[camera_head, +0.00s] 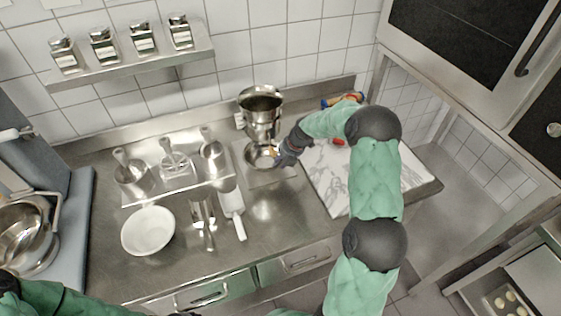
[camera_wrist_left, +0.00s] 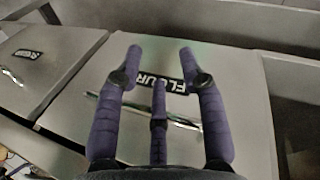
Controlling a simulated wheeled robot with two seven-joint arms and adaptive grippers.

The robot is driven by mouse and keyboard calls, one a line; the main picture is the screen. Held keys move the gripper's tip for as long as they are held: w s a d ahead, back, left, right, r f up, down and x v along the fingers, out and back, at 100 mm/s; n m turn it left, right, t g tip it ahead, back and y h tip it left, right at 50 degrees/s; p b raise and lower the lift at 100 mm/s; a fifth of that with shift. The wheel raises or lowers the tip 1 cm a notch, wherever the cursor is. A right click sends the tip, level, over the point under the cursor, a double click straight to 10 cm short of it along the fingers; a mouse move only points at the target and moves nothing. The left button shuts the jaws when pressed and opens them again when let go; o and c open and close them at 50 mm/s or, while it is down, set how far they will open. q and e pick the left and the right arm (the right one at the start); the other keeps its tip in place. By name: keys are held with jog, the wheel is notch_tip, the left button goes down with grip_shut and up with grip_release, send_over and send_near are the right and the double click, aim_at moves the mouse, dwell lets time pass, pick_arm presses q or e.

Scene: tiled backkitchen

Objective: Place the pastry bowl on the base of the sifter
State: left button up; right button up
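The sifter (camera_head: 262,122) is a shiny metal stand with a round hopper, at the back middle of the steel counter in the head view. A small metal bowl (camera_head: 258,158), which looks like the pastry bowl, is below the hopper, over the sifter's flat base (camera_head: 272,176). I cannot tell whether it rests on the base or is held just above. My right gripper (camera_head: 279,157) is at the bowl's right rim; its fingers are too small to show whether they grip it. My left gripper (camera_wrist_left: 160,62) is open and empty in the left wrist view, above drawer fronts.
A white bowl (camera_head: 148,231) stands at the front left. A tray with several metal tools (camera_head: 178,178), a scoop (camera_head: 203,212) and a white-handled tool (camera_head: 233,208) lie left of the sifter. A marble board (camera_head: 322,168) is to the right. A shelf (camera_head: 135,62) with shakers hangs above.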

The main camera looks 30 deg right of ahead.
jog(key=shift+o, duration=0.3)
jog(key=v, duration=1.2)
dwell(0.4)
